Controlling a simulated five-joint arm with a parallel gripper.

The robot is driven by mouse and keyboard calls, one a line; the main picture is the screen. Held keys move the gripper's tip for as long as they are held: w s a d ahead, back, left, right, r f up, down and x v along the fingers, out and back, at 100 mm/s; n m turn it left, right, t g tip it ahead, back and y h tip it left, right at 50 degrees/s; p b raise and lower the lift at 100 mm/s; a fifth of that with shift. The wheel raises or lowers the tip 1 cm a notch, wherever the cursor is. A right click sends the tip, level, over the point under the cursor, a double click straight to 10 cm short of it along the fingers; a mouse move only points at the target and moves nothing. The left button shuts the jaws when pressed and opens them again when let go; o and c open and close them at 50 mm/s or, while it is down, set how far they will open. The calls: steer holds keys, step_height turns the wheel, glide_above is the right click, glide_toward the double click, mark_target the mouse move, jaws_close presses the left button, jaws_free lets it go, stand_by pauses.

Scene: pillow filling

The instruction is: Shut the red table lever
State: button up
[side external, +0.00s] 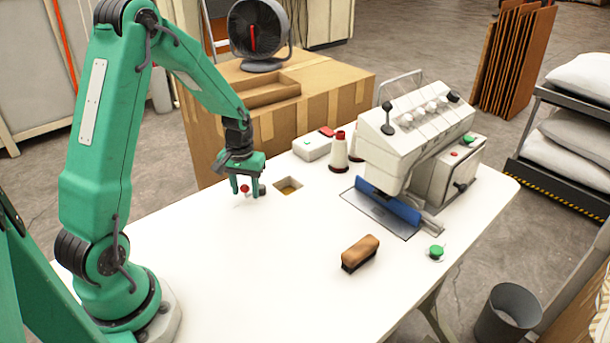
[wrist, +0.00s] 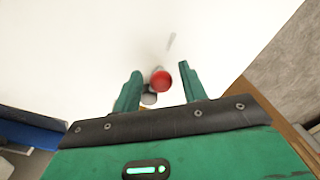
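The red table lever shows as a round red knob (side external: 244,188) on the white table, left of a square hole. In the wrist view the red knob (wrist: 161,80) sits between my two green fingers, with a narrow gap on each side. My gripper (side external: 245,193) is open and low over the table, pointing down around the knob. It also shows in the wrist view (wrist: 160,69). A small grey part (wrist: 149,98) lies beside the knob, close to the left finger. The lever's stem is mostly hidden, so I cannot tell its angle.
The square hole (side external: 288,186) is just right of my gripper. A brush (side external: 360,253) and green button (side external: 436,252) are nearer. The table's front left is clear.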

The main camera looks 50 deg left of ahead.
stand_by(0.3)
steer(key=shift+r, duration=3.9)
steer(key=shift+d+r, duration=0.35)
steer(key=shift+r, duration=0.1)
steer(key=s+d+r+m+t, duration=0.5)
steer(key=s+d+r+m, duration=0.2)
steer(key=s+d+r, duration=0.7)
steer(key=shift+s+d+t, duration=0.15)
steer(key=shift+d+t, duration=0.15)
steer(key=shift+d, duration=0.7)
steer(key=shift+r, duration=0.1)
